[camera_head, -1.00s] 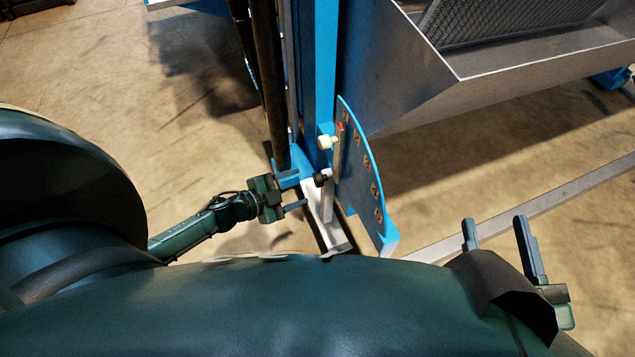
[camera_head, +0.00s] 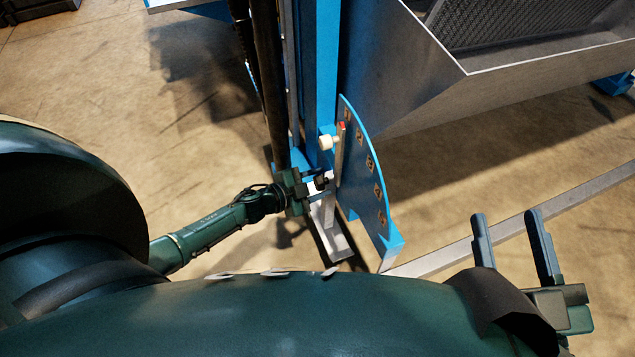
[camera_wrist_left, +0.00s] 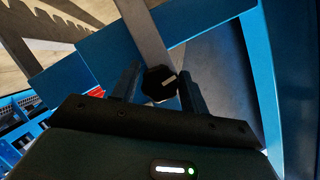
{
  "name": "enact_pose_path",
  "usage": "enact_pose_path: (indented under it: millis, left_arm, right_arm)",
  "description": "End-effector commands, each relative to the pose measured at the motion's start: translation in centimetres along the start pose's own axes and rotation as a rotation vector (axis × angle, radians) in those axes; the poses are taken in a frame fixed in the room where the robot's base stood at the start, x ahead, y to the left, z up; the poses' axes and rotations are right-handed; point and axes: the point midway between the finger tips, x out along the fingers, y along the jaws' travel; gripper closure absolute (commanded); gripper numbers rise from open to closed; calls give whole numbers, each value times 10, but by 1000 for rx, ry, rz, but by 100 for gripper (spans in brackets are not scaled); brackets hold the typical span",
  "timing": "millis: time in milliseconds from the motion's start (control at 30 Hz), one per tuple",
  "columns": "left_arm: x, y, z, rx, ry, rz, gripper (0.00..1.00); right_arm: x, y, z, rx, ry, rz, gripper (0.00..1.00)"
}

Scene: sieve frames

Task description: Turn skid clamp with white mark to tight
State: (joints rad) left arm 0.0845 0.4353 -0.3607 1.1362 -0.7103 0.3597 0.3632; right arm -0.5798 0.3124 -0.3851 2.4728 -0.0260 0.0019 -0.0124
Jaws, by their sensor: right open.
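The skid clamp is a black knob with a white mark (camera_wrist_left: 160,83), on a grey bar, in the left wrist view. In the head view it is the small dark knob (camera_head: 321,182), partly hidden beside my left gripper (camera_head: 312,188). In the left wrist view my left gripper (camera_wrist_left: 160,92) has its fingers apart, one on each side of the knob. The right-hand finger looks very close to the knob; I cannot tell whether it touches. My right gripper (camera_head: 511,240) is open and empty at the lower right.
A blue curved scale plate (camera_head: 368,185) with several markings stands just right of the clamp. A white knob (camera_head: 326,142) and a red-tipped pointer (camera_head: 341,150) are above it. A blue post (camera_head: 326,70) and grey hopper (camera_head: 440,95) stand behind. A grey rail (camera_head: 515,220) runs right.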

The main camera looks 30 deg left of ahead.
Motion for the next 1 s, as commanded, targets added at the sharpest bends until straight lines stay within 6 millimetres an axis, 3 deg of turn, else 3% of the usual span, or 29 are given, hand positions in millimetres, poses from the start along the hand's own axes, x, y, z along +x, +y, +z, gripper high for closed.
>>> enact_pose_path:
  millis: [333,533,800,967,1000]
  left_arm:
    - [0,0,0,0,0,0,85]
    - [1,2,1,57,3,-26,85]
    - [0,0,0,125,0,-52,85]
    - [0,0,0,126,-1,-52,85]
    - [0,0,0,126,-1,-52,59]
  right_arm:
    - [0,0,2,-1,-2,-1,51]
    - [0,0,6,-12,15,-1,51]
    - [9,6,-12,-57,95,-5,51]
    - [9,6,-13,-57,95,-6,51]
    - [8,6,-12,-57,94,-6,51]
